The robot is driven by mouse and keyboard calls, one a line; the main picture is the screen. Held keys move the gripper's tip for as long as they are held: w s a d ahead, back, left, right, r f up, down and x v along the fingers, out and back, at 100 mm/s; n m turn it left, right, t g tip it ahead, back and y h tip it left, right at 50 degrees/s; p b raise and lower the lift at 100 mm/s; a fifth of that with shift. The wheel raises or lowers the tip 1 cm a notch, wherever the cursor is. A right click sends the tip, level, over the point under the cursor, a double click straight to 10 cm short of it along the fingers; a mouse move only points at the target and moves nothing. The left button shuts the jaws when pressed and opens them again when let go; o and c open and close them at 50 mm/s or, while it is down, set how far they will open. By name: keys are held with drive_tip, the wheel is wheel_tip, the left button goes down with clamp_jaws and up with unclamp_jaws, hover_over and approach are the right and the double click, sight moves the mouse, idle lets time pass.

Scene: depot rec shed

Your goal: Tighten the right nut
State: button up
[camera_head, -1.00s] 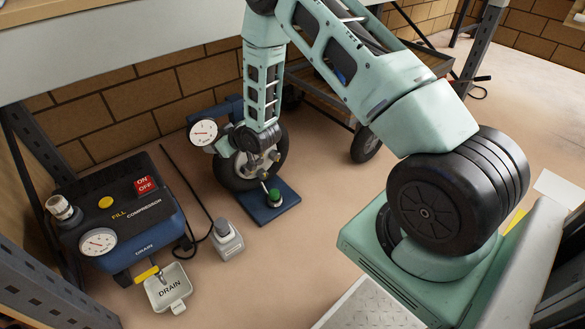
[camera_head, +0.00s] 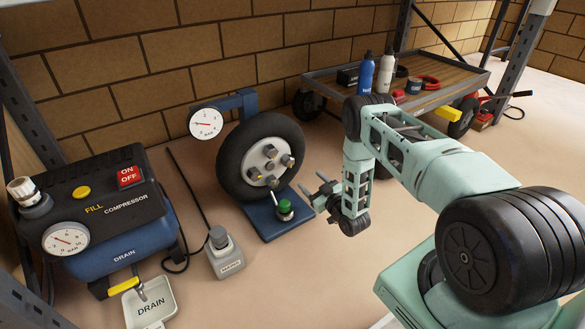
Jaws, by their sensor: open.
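A black wheel (camera_head: 234,157) is mounted on a blue stand (camera_head: 262,218), its pale hub (camera_head: 259,180) facing me. Several grey nuts sit on the hub. The right nut (camera_head: 288,160) is at the hub's right side, uncovered. I cannot tell how tight it is. My gripper (camera_head: 316,190) is open and empty, to the right of the wheel and apart from it. Its fingers point left towards the wheel, lower in the picture than the right nut.
A blue compressor (camera_head: 122,256) stands at the left, with a drain tray (camera_head: 150,302) before it. A small grey box (camera_head: 224,256) and a green-capped valve (camera_head: 285,209) are near the stand. A low trolley (camera_head: 440,93) with bottles stands behind my arm. A gauge (camera_head: 206,122) is beside the wheel.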

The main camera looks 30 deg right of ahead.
sight(290, 163)
drive_tip(key=w+b, duration=0.1)
drive_tip(key=w, duration=0.3)
drive_tip(key=w+b, duration=0.2)
drive_tip(key=w, duration=0.1)
drive_tip(key=w+b, duration=0.2)
drive_tip(key=w, duration=0.2)
drive_tip(key=shift+w+a+f, duration=0.15)
drive_tip(key=shift+w+a, duration=0.15)
drive_tip(key=shift+w+b, duration=0.4)
drive_tip(key=shift+w, duration=0.4)
drive_tip(key=c, duration=1)
